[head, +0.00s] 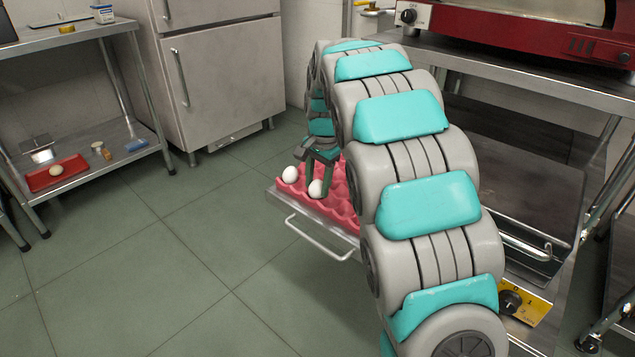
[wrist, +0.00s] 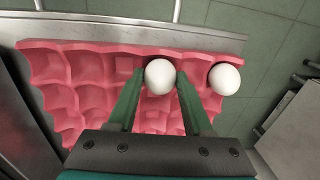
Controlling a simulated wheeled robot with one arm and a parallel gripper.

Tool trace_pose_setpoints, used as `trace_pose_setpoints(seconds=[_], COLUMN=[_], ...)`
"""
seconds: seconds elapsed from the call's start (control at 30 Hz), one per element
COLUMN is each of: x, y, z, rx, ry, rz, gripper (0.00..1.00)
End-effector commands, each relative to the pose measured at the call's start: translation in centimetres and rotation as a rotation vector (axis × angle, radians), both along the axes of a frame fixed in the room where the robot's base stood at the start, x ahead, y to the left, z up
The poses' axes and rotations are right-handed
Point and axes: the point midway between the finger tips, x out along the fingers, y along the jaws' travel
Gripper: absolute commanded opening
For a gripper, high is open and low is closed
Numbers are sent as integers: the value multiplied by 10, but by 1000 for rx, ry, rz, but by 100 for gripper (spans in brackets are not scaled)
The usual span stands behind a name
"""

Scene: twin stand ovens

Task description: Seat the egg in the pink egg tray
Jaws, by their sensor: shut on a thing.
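The pink egg tray (head: 340,198) lies on a metal pull-out shelf, partly hidden behind my arm in the head view. It fills much of the wrist view (wrist: 65,98), with mostly empty cups. My gripper (head: 317,186) points down over the tray, shut on a white egg (wrist: 159,77) between its two fingers. The held egg also shows in the head view (head: 316,189). It is at the tray's handle-side row; whether it touches a cup is hard to tell. A second white egg (wrist: 224,79) sits at the tray's corner, right of my gripper in the wrist view.
The shelf has a bar handle (head: 318,240) on its front. A red oven (head: 530,40) stands on the metal stand at right. At left, a low shelf holds a small red tray (head: 40,180) with a pale round object. The floor between is clear.

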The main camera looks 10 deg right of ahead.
Motion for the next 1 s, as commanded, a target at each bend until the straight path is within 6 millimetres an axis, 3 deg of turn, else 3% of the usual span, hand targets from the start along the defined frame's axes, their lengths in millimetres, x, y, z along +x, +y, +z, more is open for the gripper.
trace_pose_setpoints(seconds=[0.07, 0.1, 0.4, 0.77, 1.0], x=[0, 0, 0, 0, -2], y=[0, 0, 0, 0, -2], z=[0, 0, 0, 5, 34], rx=[0, 0, 0, 0, 1], ry=[0, 0, 0, 0, -4], rz=[0, 0, 0, 0, 0], gripper=[30, 54, 85, 85, 85])
